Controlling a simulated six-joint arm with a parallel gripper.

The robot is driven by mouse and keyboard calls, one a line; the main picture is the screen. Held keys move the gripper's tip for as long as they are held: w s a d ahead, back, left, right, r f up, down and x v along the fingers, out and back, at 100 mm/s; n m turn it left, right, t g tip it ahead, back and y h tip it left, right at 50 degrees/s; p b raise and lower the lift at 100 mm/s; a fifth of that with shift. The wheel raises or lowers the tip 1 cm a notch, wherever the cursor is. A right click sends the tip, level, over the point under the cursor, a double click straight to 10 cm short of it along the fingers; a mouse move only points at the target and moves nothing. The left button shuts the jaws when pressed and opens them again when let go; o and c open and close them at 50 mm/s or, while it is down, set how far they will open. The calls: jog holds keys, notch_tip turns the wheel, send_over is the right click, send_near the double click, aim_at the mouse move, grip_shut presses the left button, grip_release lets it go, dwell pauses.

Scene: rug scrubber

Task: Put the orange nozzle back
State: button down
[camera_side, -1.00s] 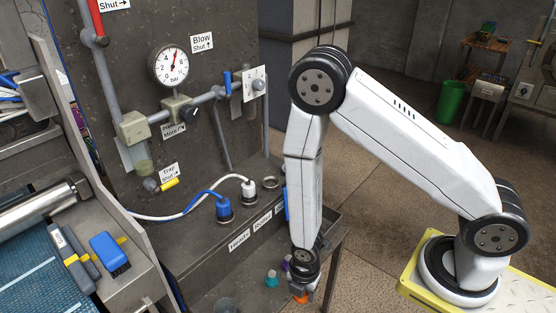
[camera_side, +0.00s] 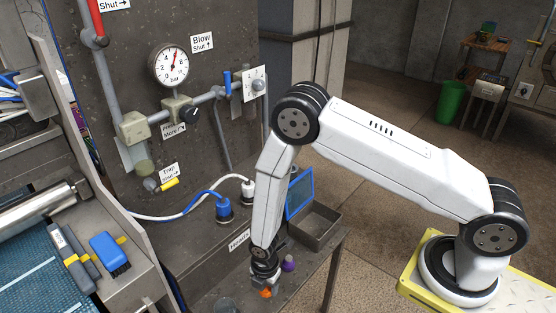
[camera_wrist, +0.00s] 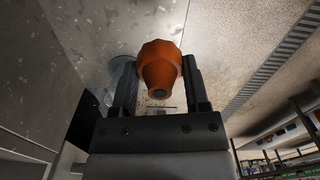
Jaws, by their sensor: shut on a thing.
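The orange nozzle (camera_wrist: 160,68) is faceted and sits between the two fingers of my gripper (camera_wrist: 158,88) in the wrist view, with its narrow end towards the camera. In the side view my gripper (camera_side: 265,282) points down over the grey bench, and the orange nozzle (camera_side: 266,293) shows just below it. I cannot tell whether the nozzle touches the bench top. A purple nozzle (camera_side: 288,264) stands on the bench just right of my gripper. My wrist hides part of the bench behind it.
A clear round cup (camera_side: 224,305) is at the bench front, left of my gripper. A grey tray (camera_side: 316,226) and a blue panel (camera_side: 300,193) stand behind to the right. A blue hose plug (camera_side: 224,208) and a white one (camera_side: 248,189) sit at the back.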

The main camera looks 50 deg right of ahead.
send_over(255, 300)
jog(key=shift+s+d+f, duration=0.1)
jog(key=shift+f, duration=0.95)
jog(key=shift+s+d+f, duration=0.1)
jog(key=shift+f, duration=0.9)
jog(key=shift+w+a+f, duration=0.1)
jog(key=shift+w+f, duration=0.1)
jog(key=shift+f, duration=1.65)
jog(key=shift+f, duration=0.15)
jog(key=shift+c, duration=0.4)
grip_release()
notch_tip(255, 300, up, 12)
jog(key=shift+r, duration=0.2)
